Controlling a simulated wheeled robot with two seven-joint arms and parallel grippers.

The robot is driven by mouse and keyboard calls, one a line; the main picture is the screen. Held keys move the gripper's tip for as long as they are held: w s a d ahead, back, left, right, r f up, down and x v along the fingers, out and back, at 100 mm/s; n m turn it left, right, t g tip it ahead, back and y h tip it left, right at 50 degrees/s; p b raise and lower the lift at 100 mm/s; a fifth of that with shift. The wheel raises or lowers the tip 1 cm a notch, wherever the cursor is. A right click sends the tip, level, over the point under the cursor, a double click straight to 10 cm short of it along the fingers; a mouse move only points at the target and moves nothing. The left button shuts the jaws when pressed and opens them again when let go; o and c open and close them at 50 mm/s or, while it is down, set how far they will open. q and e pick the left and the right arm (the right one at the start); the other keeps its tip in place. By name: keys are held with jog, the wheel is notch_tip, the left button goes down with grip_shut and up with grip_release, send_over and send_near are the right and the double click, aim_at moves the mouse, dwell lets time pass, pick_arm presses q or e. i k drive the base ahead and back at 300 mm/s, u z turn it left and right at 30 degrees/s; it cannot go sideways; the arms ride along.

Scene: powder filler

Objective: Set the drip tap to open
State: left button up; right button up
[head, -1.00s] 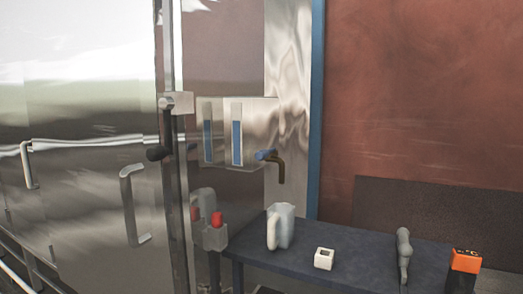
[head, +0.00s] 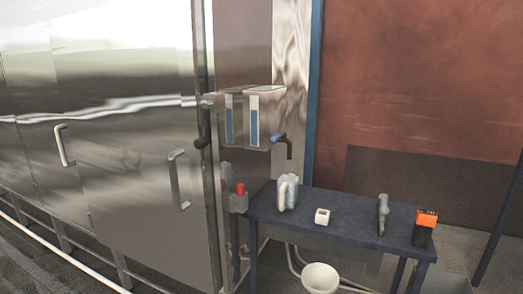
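The drip tap (head: 286,146) is a bent brown spout with a blue handle (head: 278,137). It sticks out to the right of a clear-fronted box with two blue-filled level gauges (head: 241,120) on the steel machine. The blue handle lies roughly in line with the spout's horizontal part; I cannot tell its setting. Neither of my grippers shows in the head view.
A dark table (head: 340,211) below the tap holds a pitcher (head: 289,193), a small white block (head: 322,216), a grey tool (head: 383,214) and an orange-black device (head: 425,228). A white bucket (head: 320,279) stands under it. Steel doors with handles (head: 178,180) fill the left.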

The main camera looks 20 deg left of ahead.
aim_at(276, 137)
jog(key=z, duration=0.15)
jog(key=k, duration=0.4)
jog(key=u, duration=1)
jog(key=i, duration=0.8)
jog(key=z, duration=0.6)
jog(key=i, duration=0.6)
jog(key=z, duration=0.7)
